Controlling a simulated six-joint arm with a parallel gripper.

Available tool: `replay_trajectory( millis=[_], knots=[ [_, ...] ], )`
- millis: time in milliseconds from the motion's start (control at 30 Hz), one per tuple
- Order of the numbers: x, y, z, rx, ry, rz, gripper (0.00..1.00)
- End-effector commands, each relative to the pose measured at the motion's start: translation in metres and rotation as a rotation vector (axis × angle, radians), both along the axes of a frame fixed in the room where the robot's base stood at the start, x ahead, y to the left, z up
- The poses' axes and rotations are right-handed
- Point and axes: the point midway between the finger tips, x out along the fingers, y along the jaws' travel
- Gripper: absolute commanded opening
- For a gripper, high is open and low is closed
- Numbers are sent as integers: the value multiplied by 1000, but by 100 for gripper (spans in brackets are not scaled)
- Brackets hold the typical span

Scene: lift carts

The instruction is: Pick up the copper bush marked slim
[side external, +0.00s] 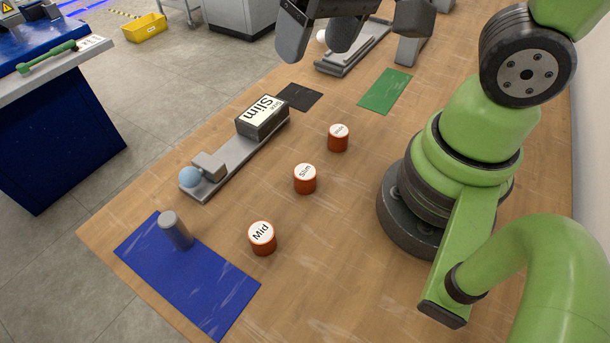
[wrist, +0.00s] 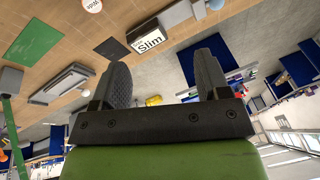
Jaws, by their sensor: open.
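The copper bush marked slim (side external: 305,179) stands upright on the wooden table, in the middle of a row of three copper bushes. The bush marked Mid (side external: 262,238) is nearer the camera, and a third bush (side external: 338,138) with a small, hard-to-read label is farther back. My gripper (side external: 318,55) is high above the back of the table, well apart from the bushes. In the wrist view my gripper (wrist: 165,75) is open with nothing between its fingers. One labelled bush (wrist: 92,5) shows at the top edge there; its label is unclear.
A grey fixture (side external: 228,160) with a block labelled Slim and a blue ball lies left of the bushes. A grey peg (side external: 175,230) stands on a blue mat (side external: 205,285). A black mat (side external: 299,97), a green mat (side external: 385,91) and another fixture (side external: 350,50) lie behind.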

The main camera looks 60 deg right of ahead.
Motion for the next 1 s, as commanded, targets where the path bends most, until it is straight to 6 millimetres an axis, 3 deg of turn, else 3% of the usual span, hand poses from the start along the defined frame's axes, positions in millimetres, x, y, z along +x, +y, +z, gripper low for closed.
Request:
replay_trajectory(
  millis=[100,333,800,1000],
  knots=[
    [6,10,-40,-43,115,36,69],
    [2,22,-98,-104,252,89,69],
    [-2,25,-151,-124,293,103,69],
    [-2,25,-163,-122,290,103,69]
  ],
)
